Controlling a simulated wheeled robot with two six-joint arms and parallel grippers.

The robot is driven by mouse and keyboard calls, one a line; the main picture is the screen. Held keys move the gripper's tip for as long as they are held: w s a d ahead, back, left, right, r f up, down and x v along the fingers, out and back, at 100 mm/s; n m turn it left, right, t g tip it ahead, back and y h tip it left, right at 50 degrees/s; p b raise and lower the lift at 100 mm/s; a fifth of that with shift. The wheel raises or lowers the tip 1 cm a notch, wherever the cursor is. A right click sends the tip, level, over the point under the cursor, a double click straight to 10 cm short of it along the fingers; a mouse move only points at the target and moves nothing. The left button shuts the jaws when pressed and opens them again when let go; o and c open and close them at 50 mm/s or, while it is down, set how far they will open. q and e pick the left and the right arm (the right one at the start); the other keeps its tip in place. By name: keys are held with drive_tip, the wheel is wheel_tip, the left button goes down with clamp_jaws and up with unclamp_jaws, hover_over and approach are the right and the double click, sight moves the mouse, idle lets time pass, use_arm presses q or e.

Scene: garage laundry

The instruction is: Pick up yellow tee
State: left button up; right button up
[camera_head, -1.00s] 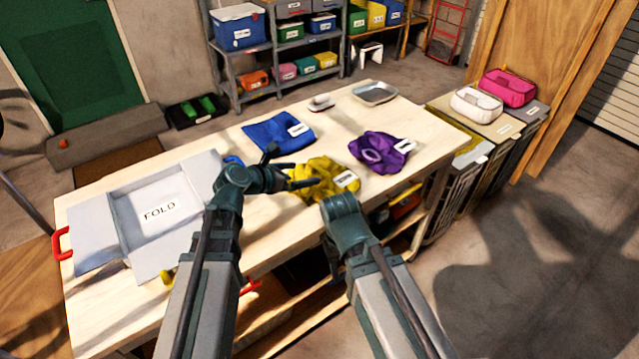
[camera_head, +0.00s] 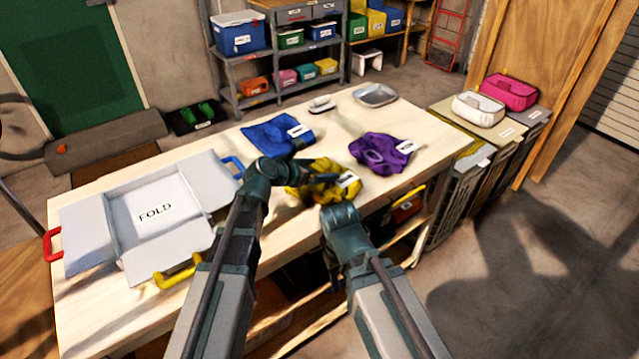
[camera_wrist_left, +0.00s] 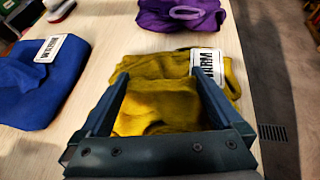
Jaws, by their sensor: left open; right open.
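The yellow tee (camera_head: 322,166) lies crumpled on the workbench, with a white label on its right side. In the left wrist view the tee (camera_wrist_left: 160,68) lies between and beyond the fingers, its label (camera_wrist_left: 207,66) near the right fingertip. My left gripper (camera_head: 318,179) is over the tee, open and empty. Its spread fingers also show in the left wrist view (camera_wrist_left: 159,88). I cannot tell whether the fingertips touch the cloth. My right gripper (camera_head: 340,216) is low, near the bench's front edge; its fingers are hidden by the arm.
A blue folded garment (camera_head: 278,134) lies left of the tee, and a purple one (camera_head: 382,154) lies right of it. A grey folding board (camera_head: 125,235) marked FOLD covers the bench's left part. A metal tray (camera_head: 375,95) stands at the back. Lidded bins (camera_head: 475,180) stand right of the bench.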

use_arm(q)
drive_tip(key=c, duration=1.2)
drive_tip(key=shift+r, duration=0.15)
use_arm(e)
drive_tip(key=shift+r, duration=0.15)
